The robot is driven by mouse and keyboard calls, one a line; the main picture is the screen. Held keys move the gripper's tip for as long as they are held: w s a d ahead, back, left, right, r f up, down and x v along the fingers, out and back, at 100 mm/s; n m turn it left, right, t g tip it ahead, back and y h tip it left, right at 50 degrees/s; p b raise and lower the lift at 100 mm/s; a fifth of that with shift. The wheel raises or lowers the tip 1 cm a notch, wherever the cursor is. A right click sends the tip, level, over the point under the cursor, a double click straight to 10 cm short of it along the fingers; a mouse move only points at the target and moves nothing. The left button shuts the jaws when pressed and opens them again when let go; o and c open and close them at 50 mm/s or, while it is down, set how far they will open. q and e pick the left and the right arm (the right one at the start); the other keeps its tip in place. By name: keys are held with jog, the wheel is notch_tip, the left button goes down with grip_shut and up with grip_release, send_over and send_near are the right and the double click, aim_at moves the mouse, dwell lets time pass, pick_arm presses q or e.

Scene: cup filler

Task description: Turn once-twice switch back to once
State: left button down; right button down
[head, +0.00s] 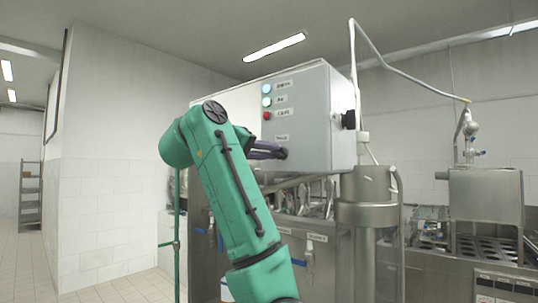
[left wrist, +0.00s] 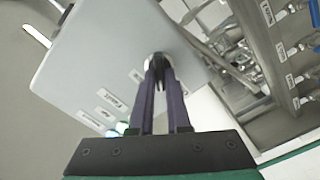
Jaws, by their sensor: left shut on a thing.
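The once-twice switch (left wrist: 158,62) is a round knob with a dark handle on the face of the grey control box (head: 310,120). In the head view the switch is hidden behind my left gripper (head: 284,153). In the left wrist view my left gripper (left wrist: 158,76) has its two purple fingers closed together on the switch's handle. The way the handle points is too small to tell. My right gripper is not in view.
Blue, green and red buttons (head: 266,101) sit above on the box face. A black knob (head: 348,120) is on the box's right side. Steel filling machinery (head: 365,205) stands below and right. Open tiled floor (head: 110,290) lies at left.

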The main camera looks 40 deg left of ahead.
pick_arm(q)
jog(key=shift+n, duration=3.6)
jog(key=c, duration=0.9)
grip_release()
jog(key=shift+a+f, duration=0.1)
jog(key=shift+a, duration=0.05)
jog(key=shift+b, duration=0.3)
jog(key=shift+s, duration=0.1)
